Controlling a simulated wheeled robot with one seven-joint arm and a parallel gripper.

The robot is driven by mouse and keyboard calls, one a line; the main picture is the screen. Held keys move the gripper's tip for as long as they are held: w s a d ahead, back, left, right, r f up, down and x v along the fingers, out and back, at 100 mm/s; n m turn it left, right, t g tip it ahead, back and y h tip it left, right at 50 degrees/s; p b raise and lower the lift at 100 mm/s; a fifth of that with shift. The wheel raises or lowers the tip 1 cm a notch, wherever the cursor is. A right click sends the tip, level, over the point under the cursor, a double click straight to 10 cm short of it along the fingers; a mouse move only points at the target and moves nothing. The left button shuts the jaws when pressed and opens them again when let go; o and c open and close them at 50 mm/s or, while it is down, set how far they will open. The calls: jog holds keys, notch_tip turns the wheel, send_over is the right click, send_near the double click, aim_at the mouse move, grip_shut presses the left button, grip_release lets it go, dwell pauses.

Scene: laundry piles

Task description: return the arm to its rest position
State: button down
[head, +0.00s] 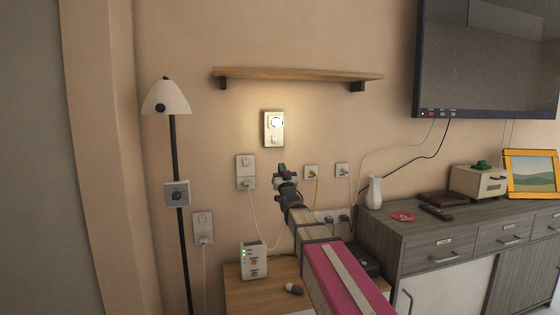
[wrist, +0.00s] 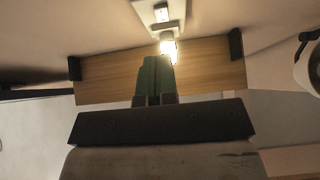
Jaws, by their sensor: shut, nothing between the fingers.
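My arm reaches up from the bottom of the head view toward the wall, with its magenta-and-white link nearest the camera. My gripper (head: 281,169) is at the far end, in front of the wall and below a lit wall plate (head: 274,128). In the wrist view, my gripper (wrist: 155,62) shows two green fingers pressed together with nothing between them. The lit plate (wrist: 150,12) and its glowing lamp (wrist: 168,48) show just beyond the fingertips there; I cannot tell the exact gap.
A wooden shelf (head: 300,74) juts out above the arm. A floor lamp (head: 173,180) stands left. A grey dresser (head: 430,235) with a white vase (head: 374,193) stands right. A low wooden surface (head: 240,290) with a white device (head: 253,261) lies below; cords hang near the arm.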

jog(key=shift+s+f, duration=0.15)
jog(key=shift+f, duration=0.1)
